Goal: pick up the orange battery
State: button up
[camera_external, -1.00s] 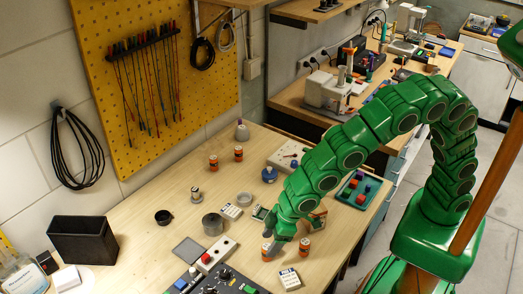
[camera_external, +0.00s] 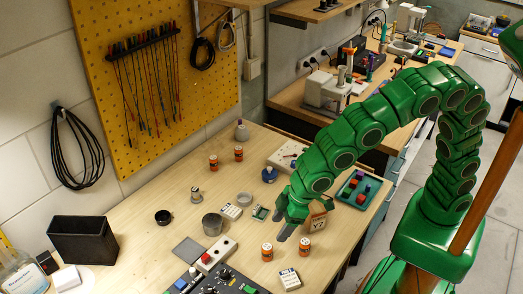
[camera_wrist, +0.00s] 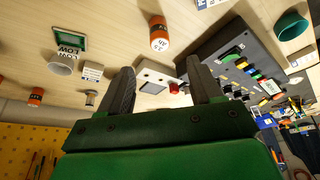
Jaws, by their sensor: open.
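Several orange batteries stand upright on the wooden bench. In the external view, one (camera_external: 267,252) is near the front and another (camera_external: 305,247) is just right of it. Two more, a left one (camera_external: 213,162) and a right one (camera_external: 238,153), stand farther back. My gripper (camera_external: 283,229) hangs above and slightly behind the front pair, open, with nothing visible between its jaws. In the wrist view, my two fingers (camera_wrist: 160,72) are spread apart. An orange battery (camera_wrist: 158,33) shows beyond them, and another (camera_wrist: 36,96) lies at the left of the picture.
A dark control panel (camera_external: 225,283) and a box with a red button (camera_external: 214,255) are at the front. A small wooden block marked Y7 (camera_external: 318,222) is close to my gripper.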

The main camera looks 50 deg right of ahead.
jog(key=shift+w, duration=0.1)
jog(key=m, duration=0.2)
send_over(239, 148)
jog(key=s, duration=0.2)
jog(key=shift+t, duration=0.3)
notch_tip(239, 148, down, 4)
jog(key=shift+f, duration=0.25)
jog(key=shift+w+d+f, duration=0.15)
jog(key=shift+d, duration=0.05)
jog(key=shift+w+a+f+h, duration=0.15)
jog(key=shift+f, duration=0.45)
jog(key=shift+w+a+f+h, duration=0.1)
jog(key=shift+w+f+h, duration=0.05)
jog(key=shift+f, duration=0.45)
jog(key=shift+d+x, duration=0.15)
jog(key=shift+x, duration=1.15)
jog(key=shift+d+x, duration=0.15)
jog(key=shift+x, duration=1.1)
jog(key=shift+w, duration=0.1)
